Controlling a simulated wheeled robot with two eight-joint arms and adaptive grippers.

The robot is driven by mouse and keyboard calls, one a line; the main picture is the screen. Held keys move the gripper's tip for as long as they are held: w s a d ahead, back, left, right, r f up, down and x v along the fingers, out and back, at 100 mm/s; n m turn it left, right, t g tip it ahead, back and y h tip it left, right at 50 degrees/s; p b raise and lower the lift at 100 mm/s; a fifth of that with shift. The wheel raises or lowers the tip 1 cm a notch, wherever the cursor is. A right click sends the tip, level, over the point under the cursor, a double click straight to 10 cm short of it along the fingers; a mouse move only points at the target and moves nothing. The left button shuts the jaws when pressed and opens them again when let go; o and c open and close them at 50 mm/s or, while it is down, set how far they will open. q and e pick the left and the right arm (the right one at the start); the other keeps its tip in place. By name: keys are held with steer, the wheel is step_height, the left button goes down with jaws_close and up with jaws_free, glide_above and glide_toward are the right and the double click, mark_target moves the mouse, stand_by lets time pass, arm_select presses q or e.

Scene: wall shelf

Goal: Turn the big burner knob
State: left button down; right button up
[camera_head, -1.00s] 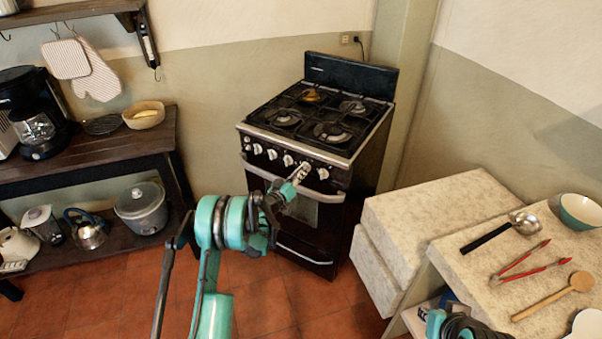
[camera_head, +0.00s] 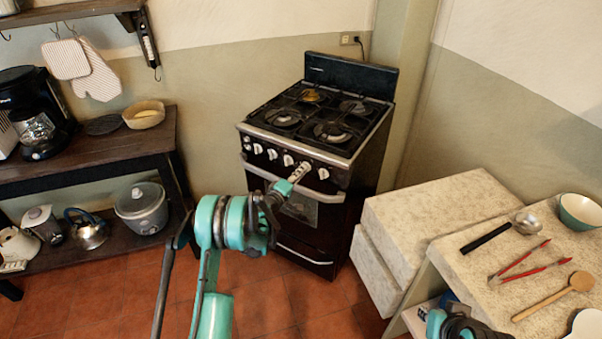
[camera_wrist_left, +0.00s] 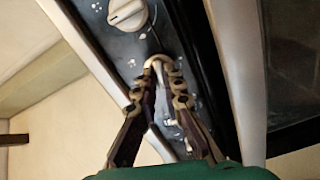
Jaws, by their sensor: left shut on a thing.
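The black stove (camera_head: 310,215) stands against the back wall, with a row of white knobs on its front panel. My left gripper (camera_head: 301,171) is at the right part of this row, between a knob on its left (camera_head: 288,160) and the rightmost knob (camera_head: 323,173). In the left wrist view the fingers (camera_wrist_left: 163,80) are closed in around a pale knob, mostly hidden by the fingertips. A free white knob (camera_wrist_left: 127,13) shows above it on the panel. Which knob is the big one is hard to tell. My right gripper is out of view; only part of that arm shows.
The oven handle (camera_head: 262,174) runs just below the knobs, close to my left gripper. A stone counter (camera_head: 450,205) with a ladle, red tongs (camera_head: 525,268) and a wooden tool is at right. A dark shelf table (camera_head: 110,150) is at left.

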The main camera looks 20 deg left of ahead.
arm_select(q)
steer(key=shift+n, duration=0.6)
steer(key=c, duration=1.6)
jaws_free()
steer(key=v, duration=1.2)
jaws_close()
